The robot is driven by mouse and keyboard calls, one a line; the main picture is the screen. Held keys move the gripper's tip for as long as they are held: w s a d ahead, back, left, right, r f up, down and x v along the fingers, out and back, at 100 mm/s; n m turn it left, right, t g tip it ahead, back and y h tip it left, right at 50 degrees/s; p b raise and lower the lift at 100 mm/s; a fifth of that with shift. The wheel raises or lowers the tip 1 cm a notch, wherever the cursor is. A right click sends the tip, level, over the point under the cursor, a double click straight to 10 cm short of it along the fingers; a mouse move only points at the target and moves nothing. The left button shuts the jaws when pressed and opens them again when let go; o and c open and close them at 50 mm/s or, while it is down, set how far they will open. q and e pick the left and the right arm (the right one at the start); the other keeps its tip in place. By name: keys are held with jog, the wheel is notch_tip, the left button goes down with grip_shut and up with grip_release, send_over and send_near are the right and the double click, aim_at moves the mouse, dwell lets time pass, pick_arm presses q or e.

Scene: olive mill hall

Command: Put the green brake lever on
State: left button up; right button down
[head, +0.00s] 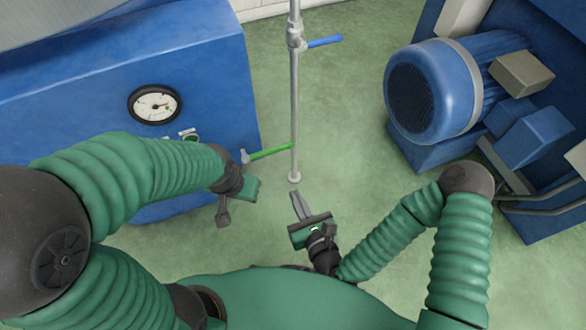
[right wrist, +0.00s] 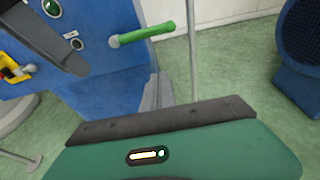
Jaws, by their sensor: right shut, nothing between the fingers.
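The green brake lever (head: 270,152) sticks out to the right from a grey pivot at the right end of the blue machine, roughly level. In the head view its tip overlaps the grey pipe. The lever also shows in the right wrist view (right wrist: 146,34), above and beyond my right fingers. My right gripper (head: 300,206) is shut and empty, below the lever and apart from it; its fingers also show in the right wrist view (right wrist: 158,92). My left gripper (head: 223,212) hangs below the lever's pivot, pointing down; I cannot tell its opening.
The blue machine (head: 215,75) carries a round gauge (head: 154,105) and a green button (head: 191,136). The upright pipe (head: 294,100) has a blue valve lever (head: 324,41). A blue motor (head: 430,92) stands at the right. Green floor lies open between pipe and motor.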

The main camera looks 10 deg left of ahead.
aim_at(268, 152)
jog(key=shift+a, duration=0.1)
jog(key=w+a+r+b, duration=0.1)
jog(key=w+a+b, duration=0.5)
jog(key=w+b, duration=0.2)
jog(key=shift+w+a, duration=0.25)
jog(key=shift+w, duration=0.6)
